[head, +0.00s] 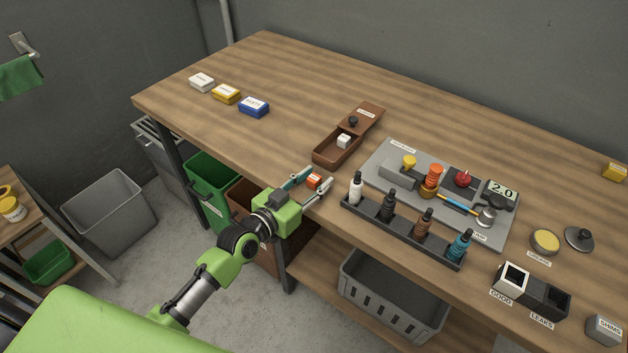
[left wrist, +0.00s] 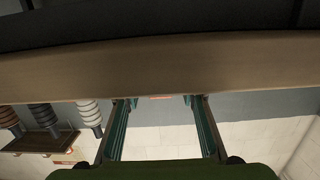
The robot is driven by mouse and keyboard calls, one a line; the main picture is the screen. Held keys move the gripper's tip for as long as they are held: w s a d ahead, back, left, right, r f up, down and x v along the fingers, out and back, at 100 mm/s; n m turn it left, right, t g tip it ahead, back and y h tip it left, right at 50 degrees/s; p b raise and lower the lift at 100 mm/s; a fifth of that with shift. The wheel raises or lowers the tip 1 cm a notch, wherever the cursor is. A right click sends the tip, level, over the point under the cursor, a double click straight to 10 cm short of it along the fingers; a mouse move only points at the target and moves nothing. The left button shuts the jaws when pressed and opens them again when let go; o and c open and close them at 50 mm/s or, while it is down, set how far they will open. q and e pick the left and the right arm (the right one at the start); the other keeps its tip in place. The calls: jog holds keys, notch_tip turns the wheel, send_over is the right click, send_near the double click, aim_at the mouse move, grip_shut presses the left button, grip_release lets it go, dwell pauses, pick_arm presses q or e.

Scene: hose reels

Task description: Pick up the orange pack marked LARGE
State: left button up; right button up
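The orange pack (head: 314,181) is a small block with a white label at the front edge of the wooden workbench. The label is too small to read. My left gripper (head: 320,177) is open, with its fingers apart on either side of the pack in the head view. In the left wrist view the open fingers of the left gripper (left wrist: 158,98) reach toward the bench edge, and a thin orange sliver of the pack (left wrist: 161,97) shows between the tips. I cannot tell whether either finger touches it. My right gripper is not in view.
A brown box (head: 334,150) with a white cube lies behind the pack. A dark rack (head: 400,235) of several bottles and a grey tool tray (head: 380,160) stand to the right. White, yellow (head: 226,94) and blue packs lie far left. The bench between is clear.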

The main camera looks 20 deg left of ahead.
pick_arm(q)
jog(key=c, duration=0.6)
jog(key=shift+c, duration=0.2)
jog(key=shift+r, duration=0.1)
